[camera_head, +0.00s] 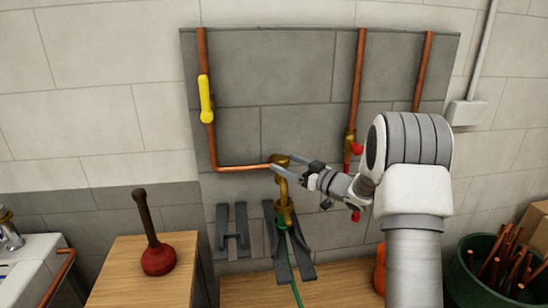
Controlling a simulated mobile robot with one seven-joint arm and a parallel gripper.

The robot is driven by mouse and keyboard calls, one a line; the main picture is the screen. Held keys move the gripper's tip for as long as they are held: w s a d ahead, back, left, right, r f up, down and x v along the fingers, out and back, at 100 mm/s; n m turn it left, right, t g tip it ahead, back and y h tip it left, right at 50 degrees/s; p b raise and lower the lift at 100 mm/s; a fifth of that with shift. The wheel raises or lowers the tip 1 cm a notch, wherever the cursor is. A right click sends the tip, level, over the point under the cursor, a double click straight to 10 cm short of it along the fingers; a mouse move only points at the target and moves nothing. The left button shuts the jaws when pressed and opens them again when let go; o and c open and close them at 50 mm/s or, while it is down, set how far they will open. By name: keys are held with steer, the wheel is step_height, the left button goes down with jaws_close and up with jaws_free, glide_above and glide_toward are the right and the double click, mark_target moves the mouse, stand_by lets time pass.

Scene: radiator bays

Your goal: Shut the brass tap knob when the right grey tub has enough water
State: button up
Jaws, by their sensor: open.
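The brass tap (283,190) sits at the end of a horizontal copper pipe, in the middle of the view. Its knob (280,160) is at the top, partly covered by my fingers. My gripper (281,162) comes in from the right, open, with its fingers on either side of the knob; I cannot tell whether they touch it. A green hose (291,262) runs down from the tap. I cannot make out a grey tub or any water level. Two dark grey bracket-like pieces stand below, one at left (232,235) and one behind the hose (306,271).
A yellow lever (205,100) is on the left copper pipe. Red-handled valves (356,150) are on the right pipes, near my arm. A plunger (158,258) stands on a wooden top at left. A green bucket (484,290) of copper pipes is at lower right.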

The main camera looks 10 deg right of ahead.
steer(key=x, duration=0.5)
steer(key=shift+w+a, duration=0.2)
steer(key=shift+w, duration=0.1)
steer(key=c, duration=1.4)
steer(key=shift+o, duration=0.2)
